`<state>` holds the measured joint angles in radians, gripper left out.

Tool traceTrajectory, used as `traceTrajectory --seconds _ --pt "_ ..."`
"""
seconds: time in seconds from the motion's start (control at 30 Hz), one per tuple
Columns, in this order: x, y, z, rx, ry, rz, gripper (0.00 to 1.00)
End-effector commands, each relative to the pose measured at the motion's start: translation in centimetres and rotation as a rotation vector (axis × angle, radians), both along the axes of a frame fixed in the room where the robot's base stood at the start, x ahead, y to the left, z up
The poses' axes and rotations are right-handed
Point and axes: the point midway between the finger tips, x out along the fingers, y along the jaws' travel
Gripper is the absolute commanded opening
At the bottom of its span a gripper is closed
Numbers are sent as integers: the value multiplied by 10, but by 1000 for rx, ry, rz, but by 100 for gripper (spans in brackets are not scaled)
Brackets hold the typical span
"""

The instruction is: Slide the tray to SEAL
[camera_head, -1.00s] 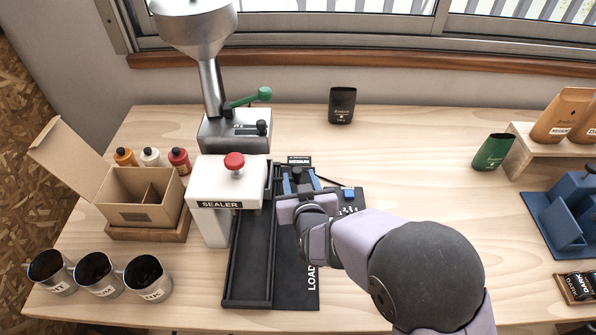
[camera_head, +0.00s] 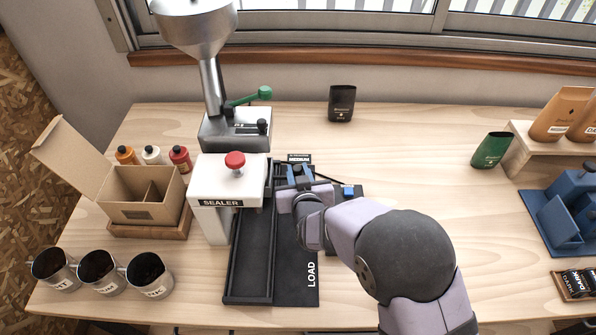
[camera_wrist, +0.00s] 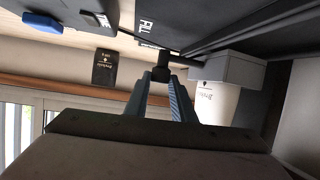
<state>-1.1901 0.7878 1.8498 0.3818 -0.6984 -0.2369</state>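The black tray track (camera_head: 249,258) runs along the right of the white sealer (camera_head: 224,205), with its LOAD mark (camera_head: 311,275) at the near end. A FILL mark shows in the wrist view (camera_wrist: 146,27). My gripper (camera_head: 298,172) is at the track's far part, right of the sealer. In the wrist view my two fingertips (camera_wrist: 160,80) flank a dark knob (camera_wrist: 162,72); whether they grip it is unclear. The SEAL mark is not readable.
The steel grinder (camera_head: 233,130) with a green lever stands behind the sealer. An open carton (camera_head: 142,195) and several metal cups (camera_head: 98,272) are left. A black pouch (camera_head: 341,103) stands at the back. The table right of my arm has free room.

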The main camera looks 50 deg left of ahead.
Motion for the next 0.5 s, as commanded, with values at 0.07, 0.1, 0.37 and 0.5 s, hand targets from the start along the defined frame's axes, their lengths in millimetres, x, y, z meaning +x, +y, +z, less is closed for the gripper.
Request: traceTrajectory --seconds 0.07,0.1,0.37,0.5 --pt "-1 -1 0 0 0 0 0" --pt "-2 -1 0 0 0 0 0" --pt "-20 -18 0 -1 2 1 0" --pt "-32 -30 0 0 1 2 0"
